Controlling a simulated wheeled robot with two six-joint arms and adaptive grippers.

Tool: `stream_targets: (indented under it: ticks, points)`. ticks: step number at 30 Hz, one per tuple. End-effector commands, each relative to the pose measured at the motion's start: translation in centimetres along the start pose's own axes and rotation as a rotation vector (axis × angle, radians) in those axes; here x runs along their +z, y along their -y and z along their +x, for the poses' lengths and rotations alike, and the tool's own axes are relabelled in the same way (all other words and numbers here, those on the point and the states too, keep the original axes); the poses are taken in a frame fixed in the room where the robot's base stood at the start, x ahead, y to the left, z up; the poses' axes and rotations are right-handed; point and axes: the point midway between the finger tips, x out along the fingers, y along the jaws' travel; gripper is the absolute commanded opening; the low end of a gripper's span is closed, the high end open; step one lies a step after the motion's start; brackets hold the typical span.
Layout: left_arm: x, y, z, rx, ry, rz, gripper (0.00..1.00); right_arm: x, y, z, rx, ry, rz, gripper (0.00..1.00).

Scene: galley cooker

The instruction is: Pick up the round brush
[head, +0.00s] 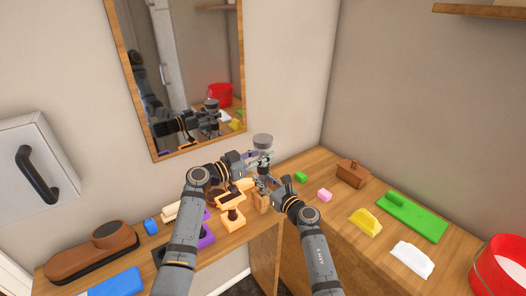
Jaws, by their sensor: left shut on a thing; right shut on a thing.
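A grey round brush-like piece (263,141) with a flat disc top is up at my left gripper (262,157), in front of the wall below the mirror. My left gripper is shut on it, though the fingers are small and partly hidden. My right gripper (264,187) is lower, over the counter corner, and is shut. A tan wooden block (261,202) is right at its fingertips and seems to be in its grip; the contact is hard to see.
Orange-and-black brushes (233,220), a brown brush (106,248) and blue pieces lie on the left counter. A green board (410,214), yellow piece (365,222), white piece (412,259), pink block (325,195) and brown box (353,173) are right. A red bucket (502,266) stands at the edge.

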Motion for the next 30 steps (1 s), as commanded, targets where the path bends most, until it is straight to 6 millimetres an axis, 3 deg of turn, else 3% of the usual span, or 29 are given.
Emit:
stream_targets:
  ticks: [4,12,16,30]
  points:
    - [-1.1,0.1,0.0,-0.001,-0.003,0.004,0.00,0.0,0.0,0.0,-0.001,-0.001,0.000,0.00]
    - [-7.2,0.0,0.0,-0.001,-0.004,0.005,0.00,-0.1,0.0,0.0,-0.001,-0.001,0.000,0.00]
    - [-9.2,0.0,0.0,0.000,-0.002,0.003,0.00,-0.1,0.0,0.0,-0.001,-0.001,0.000,0.00]
    - [-10.2,0.0,0.0,-0.001,-0.001,0.001,0.00,0.0,0.0,0.0,0.000,-0.001,0.000,0.00]
